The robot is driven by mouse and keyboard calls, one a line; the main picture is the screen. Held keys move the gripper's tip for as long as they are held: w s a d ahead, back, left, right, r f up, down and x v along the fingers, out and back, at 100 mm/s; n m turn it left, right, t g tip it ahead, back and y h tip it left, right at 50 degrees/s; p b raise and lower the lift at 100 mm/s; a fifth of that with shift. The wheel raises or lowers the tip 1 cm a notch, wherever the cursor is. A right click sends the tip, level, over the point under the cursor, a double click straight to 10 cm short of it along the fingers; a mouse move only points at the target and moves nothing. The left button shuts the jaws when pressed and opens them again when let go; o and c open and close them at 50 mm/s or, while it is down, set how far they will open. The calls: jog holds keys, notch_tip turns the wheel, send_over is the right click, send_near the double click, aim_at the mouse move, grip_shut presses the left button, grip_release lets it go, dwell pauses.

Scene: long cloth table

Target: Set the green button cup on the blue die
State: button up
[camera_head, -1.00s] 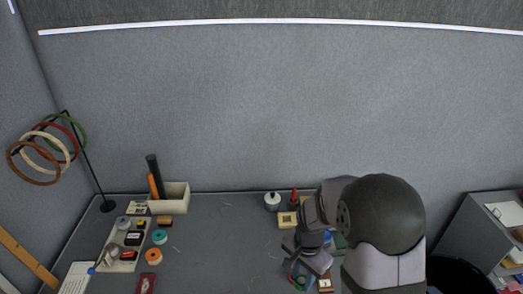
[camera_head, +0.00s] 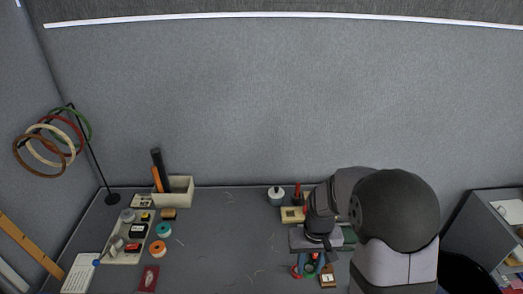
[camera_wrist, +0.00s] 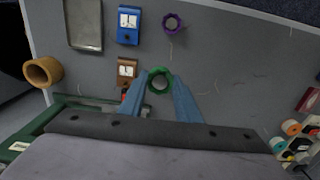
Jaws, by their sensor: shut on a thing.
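The green button cup (camera_wrist: 159,78) shows as a green ring between the tips of my gripper's blue fingers in the wrist view. My gripper (camera_wrist: 160,84) is shut on it, and the fingers hide part of its sides. A blue block with a white marked face (camera_wrist: 129,25), seemingly the blue die, lies farther up and left in the wrist view, apart from the cup. I cannot make it out in the head view. My gripper (camera_head: 313,266) is small and partly covered by my arm in the head view, so the height of the cup is unclear.
A brown block with a white face (camera_wrist: 126,70) is just left of the cup; it also shows in the head view (camera_head: 327,280). A purple ring-shaped thing (camera_wrist: 172,23) is up and right. A grey tray (camera_wrist: 84,42) lies left of the blue block. The table's middle (camera_head: 220,240) is mostly clear.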

jog(key=shift+w, duration=0.1)
jog(key=w+d+r+n+b, duration=0.1)
jog(key=w+d+r, duration=0.1)
jog(key=w+d, duration=0.3)
jog(key=w+d+r+n+b, duration=0.1)
jog(key=w+d, duration=0.5)
jog(key=w, duration=0.8)
jog(key=shift+r+b, duration=0.3)
jog(key=shift+r, duration=0.35)
jog(key=shift+w+f, duration=0.1)
jog(key=shift+f+p, duration=1.6)
jog(key=shift+f, duration=3.35)
jog(key=shift+f, duration=0.1)
